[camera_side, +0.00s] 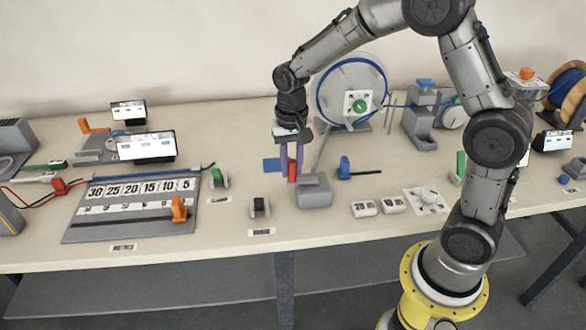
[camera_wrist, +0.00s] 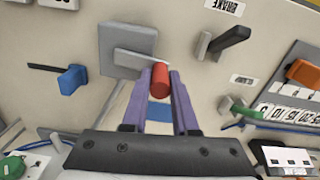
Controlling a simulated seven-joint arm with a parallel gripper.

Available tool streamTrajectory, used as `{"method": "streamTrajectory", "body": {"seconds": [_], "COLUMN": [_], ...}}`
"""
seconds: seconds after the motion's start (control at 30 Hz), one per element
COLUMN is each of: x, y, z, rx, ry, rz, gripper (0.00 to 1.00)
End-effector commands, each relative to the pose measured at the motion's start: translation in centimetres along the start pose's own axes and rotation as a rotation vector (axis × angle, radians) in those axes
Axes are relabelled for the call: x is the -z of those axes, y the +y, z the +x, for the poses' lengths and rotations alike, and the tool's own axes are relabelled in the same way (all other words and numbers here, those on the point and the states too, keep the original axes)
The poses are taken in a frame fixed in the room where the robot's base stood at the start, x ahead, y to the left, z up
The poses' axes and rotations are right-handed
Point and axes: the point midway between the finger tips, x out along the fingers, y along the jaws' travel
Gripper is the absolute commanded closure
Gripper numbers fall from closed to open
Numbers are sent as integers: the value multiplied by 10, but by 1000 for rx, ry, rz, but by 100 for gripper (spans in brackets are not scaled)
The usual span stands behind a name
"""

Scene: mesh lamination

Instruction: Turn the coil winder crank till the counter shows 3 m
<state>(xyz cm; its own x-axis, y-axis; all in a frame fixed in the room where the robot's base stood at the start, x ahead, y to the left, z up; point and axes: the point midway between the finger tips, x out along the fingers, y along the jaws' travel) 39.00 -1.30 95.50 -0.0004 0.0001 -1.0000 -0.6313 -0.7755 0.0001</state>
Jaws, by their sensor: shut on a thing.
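The crank's red handle (camera_side: 292,171) is between the purple fingers of my gripper (camera_side: 291,158), which reaches down from above. In the wrist view my gripper (camera_wrist: 160,98) is shut on the red handle (camera_wrist: 160,80). A pale crank arm (camera_wrist: 137,56) runs from the handle to a grey box (camera_wrist: 118,38), which also stands on the bench in the side view (camera_side: 314,192). Behind it stands a large grey reel (camera_side: 335,82) with a blue rim and a green knob. Small displays (camera_side: 147,147) stand at the left, but their readings are too small to tell.
A blue-handled lever (camera_side: 345,168) lies right of the grey box. A black brake lever (camera_wrist: 230,40) and a board with an orange slider (camera_side: 179,210) are to the left in the side view. White number tiles (camera_side: 364,208) lie at the front right.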

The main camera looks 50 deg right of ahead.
Motion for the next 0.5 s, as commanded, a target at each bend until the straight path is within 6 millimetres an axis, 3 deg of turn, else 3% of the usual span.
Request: {"method": "streamTrajectory", "body": {"seconds": [0.5], "x": [11], "y": [3], "z": [0], "rx": [1], "ry": [2], "rz": [210], "gripper": [100]}}
